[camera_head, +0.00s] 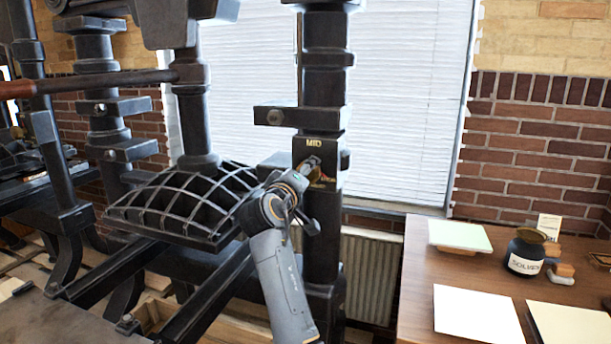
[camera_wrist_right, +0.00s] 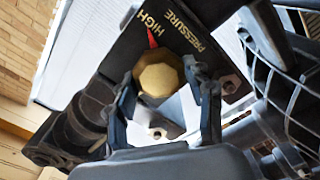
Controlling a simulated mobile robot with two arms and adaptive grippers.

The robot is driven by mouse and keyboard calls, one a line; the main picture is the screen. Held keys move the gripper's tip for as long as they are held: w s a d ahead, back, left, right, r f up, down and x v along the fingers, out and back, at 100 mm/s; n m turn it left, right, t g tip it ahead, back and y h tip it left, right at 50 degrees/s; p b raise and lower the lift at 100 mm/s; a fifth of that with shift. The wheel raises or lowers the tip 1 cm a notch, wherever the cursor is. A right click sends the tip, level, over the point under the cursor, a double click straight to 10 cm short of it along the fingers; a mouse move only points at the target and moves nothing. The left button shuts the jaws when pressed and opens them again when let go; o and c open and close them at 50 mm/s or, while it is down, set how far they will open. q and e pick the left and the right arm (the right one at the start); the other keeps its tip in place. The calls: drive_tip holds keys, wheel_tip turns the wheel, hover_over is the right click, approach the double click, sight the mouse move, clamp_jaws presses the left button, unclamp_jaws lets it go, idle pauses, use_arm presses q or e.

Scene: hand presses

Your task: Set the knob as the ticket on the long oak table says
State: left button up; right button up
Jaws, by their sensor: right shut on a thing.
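A brass faceted knob (camera_wrist_right: 158,77) sits on a black plate on the press column, between the fingers of my right gripper (camera_wrist_right: 163,82), which is shut on it. A red pointer mark (camera_wrist_right: 152,38) shows just beyond the knob, beside the word HIGH; PRESSURE is printed next to it. In the head view my right gripper (camera_head: 313,168) covers most of the knob, and the plate (camera_head: 313,143) reads MID above it. A small upright cream card (camera_head: 549,225), likely the ticket, stands behind the jar on the wooden table (camera_head: 415,265); its writing is too small to read. My left gripper is not in view.
The black press with a ribbed platen (camera_head: 180,205) stands left of my right arm. On the table are a SOLVENT jar (camera_head: 525,254), a pale green pad (camera_head: 459,235) and paper stacks (camera_head: 475,314). A radiator (camera_head: 368,275) is below the blinds.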

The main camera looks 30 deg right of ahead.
drive_tip(key=shift+r, duration=0.3)
drive_tip(key=o, duration=0.9)
drive_tip(key=shift+c, duration=0.2)
drive_tip(key=o, duration=0.3)
drive_tip(key=shift+f, duration=0.2)
drive_tip(key=v, duration=0.7)
drive_tip(key=shift+s+a, duration=0.15)
